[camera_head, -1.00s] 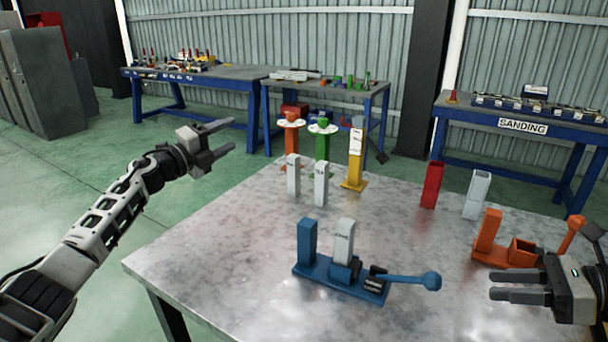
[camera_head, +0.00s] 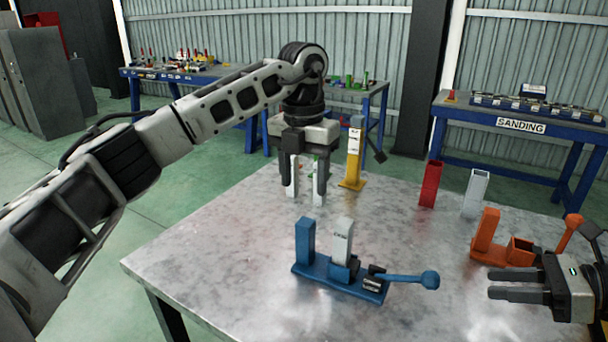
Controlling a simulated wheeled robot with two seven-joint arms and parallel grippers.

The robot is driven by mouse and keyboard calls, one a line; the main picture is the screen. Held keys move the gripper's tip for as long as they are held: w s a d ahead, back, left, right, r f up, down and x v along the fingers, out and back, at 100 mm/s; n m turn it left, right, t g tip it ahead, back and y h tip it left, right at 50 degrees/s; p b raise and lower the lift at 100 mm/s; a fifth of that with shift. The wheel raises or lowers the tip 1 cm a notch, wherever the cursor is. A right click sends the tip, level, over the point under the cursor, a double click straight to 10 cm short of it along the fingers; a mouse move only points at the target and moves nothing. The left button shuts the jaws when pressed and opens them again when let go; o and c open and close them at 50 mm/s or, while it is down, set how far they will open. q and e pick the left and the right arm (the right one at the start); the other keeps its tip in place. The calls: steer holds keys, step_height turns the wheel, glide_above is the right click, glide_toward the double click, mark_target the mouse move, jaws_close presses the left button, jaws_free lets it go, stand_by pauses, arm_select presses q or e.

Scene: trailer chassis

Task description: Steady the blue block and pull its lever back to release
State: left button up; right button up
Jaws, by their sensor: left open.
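The blue block (camera_head: 330,280) stands on the metal table, with a tall blue post (camera_head: 306,243) at its left end. A pale labelled piece (camera_head: 343,238) stands upright in its middle. Its blue lever (camera_head: 405,278) lies nearly flat toward the right and ends in a round knob. My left gripper (camera_head: 306,192) points down, open, above and behind the blue block and apart from it. My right gripper (camera_head: 492,284) is open and empty at the right edge, pointing left, to the right of the lever knob.
An orange fixture (camera_head: 500,252) with its own lever stands just behind my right gripper. A red block (camera_head: 431,184), a pale hollow block (camera_head: 475,194) and a yellow stand (camera_head: 354,165) are farther back. The table (camera_head: 215,255) is clear left of the blue block.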

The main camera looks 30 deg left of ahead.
arm_select(q)
glide_toward(303, 263)
steer(key=f, duration=0.5)
steer(key=shift+w+a+f, duration=0.1)
steer(key=shift+w+f, duration=0.15)
steer(key=shift+w, duration=0.05)
